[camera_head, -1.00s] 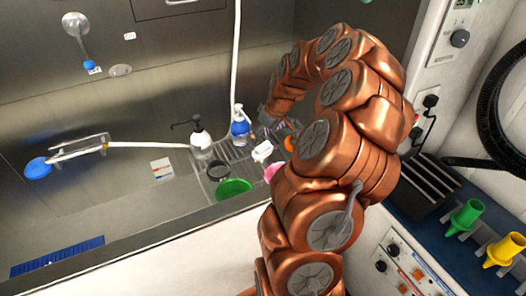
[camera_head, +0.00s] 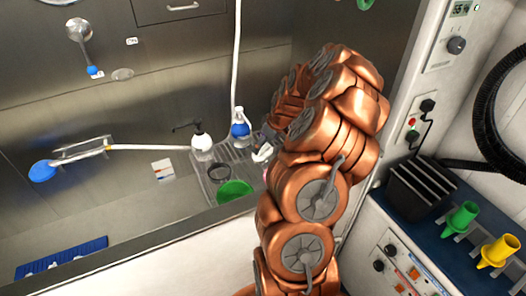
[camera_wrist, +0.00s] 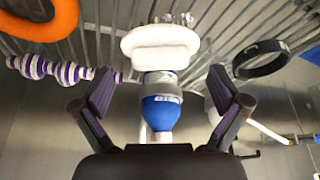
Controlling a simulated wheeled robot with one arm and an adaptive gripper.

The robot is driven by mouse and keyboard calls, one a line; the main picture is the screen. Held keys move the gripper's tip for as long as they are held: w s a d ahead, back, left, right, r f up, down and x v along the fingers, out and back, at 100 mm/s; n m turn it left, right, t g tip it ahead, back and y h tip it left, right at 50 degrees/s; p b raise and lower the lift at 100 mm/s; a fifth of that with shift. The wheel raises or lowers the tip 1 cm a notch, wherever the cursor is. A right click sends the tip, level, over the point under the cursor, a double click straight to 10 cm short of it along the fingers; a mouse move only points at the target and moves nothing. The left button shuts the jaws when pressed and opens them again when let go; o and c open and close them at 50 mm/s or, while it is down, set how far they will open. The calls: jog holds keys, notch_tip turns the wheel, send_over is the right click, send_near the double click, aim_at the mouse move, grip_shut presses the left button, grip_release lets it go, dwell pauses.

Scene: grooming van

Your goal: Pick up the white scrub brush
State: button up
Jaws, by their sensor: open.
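The white scrub brush (camera_head: 262,153) lies on the ribbed metal rack, partly hidden by my arm in the head view. In the wrist view the white brush (camera_wrist: 160,44) is beyond the fingertips, roughly centred between them. In the head view the gripper is mostly hidden behind my copper arm.
A blue-and-white bottle (camera_head: 240,124) stands close behind the brush. A white pump bottle (camera_head: 201,142), a dark ring (camera_head: 219,173) and a green bowl (camera_head: 234,190) are to the left. The wrist view shows an orange ring (camera_wrist: 48,22) and a purple-white toy (camera_wrist: 48,69).

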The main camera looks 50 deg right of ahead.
jog(key=shift+x, duration=1.15)
jog(key=c, duration=1.4)
jog(key=shift+r+b, duration=0.45)
jog(key=shift+r, duration=1.05)
jog(key=shift+a+r, duration=0.25)
jog(key=w+a+b, duration=0.1)
jog(key=w+a, duration=0.2)
jog(key=a, duration=0.7)
jog(key=w+a+b, duration=0.2)
jog(key=w+a, duration=0.2)
jog(key=a, duration=0.5)
jog(key=w+a+b, duration=0.1)
jog(key=w+a, duration=0.2)
jog(key=a, duration=0.7)
jog(key=shift+w+a, duration=0.25)
jog(key=shift+a, duration=0.15)
